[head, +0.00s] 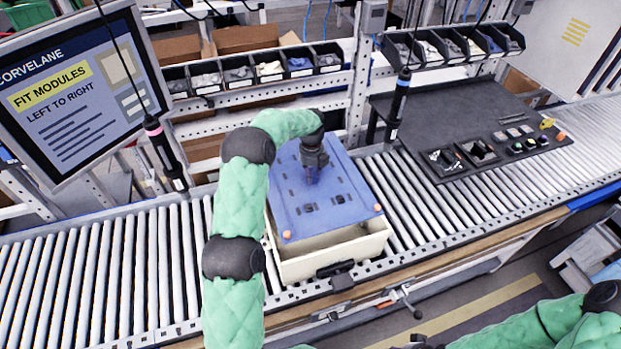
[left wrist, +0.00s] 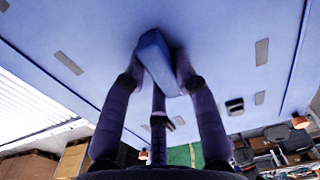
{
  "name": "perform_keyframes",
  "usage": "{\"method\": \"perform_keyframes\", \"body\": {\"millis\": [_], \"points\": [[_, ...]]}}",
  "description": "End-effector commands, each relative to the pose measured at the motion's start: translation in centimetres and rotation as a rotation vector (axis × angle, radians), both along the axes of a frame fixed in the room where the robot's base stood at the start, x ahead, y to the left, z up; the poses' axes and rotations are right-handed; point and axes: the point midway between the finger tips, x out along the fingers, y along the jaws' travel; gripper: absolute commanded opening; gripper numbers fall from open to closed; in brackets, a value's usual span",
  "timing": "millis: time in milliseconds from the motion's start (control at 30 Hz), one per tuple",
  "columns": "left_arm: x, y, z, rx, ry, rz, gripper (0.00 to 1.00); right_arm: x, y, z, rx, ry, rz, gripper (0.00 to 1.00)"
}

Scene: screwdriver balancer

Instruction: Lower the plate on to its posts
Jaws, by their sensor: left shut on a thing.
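The blue plate (head: 345,195) covers the top of a cream bin (head: 330,258) on the roller conveyor. It also fills the left wrist view (left wrist: 215,35). Orange-tipped posts show at its near left corner (head: 287,235) and near right corner (head: 378,208). My left gripper (head: 313,178) is above the plate's middle, shut on its raised blue grip (left wrist: 158,62). The plate looks about level. I cannot tell whether it rests on the posts or hangs just above them. The far corners are partly hidden by my left arm. My right arm is at the bottom right; its gripper does not show clearly.
Two hanging screwdrivers (head: 165,150) (head: 398,108) flank the bin. A dark work mat with small parts (head: 470,120) lies right. Parts bins (head: 270,70) and a monitor (head: 75,90) stand behind and left. The rollers (head: 100,270) left of the bin are clear.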

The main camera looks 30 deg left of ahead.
Motion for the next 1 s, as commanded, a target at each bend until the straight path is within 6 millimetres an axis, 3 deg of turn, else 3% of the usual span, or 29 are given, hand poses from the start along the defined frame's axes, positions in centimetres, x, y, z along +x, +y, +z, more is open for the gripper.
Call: {"method": "perform_keyframes", "body": {"millis": [267,1000], "points": [[0.1,0.0,-1.1,0.001,-0.003,-0.001,0.00,0.1,0.0,-1.0,-0.001,-0.003,-0.001,0.40],[0.1,0.0,-8.3,0.001,-0.003,-0.001,0.00,0.1,0.0,-5.2,0.000,-0.001,0.000,0.40]]}}
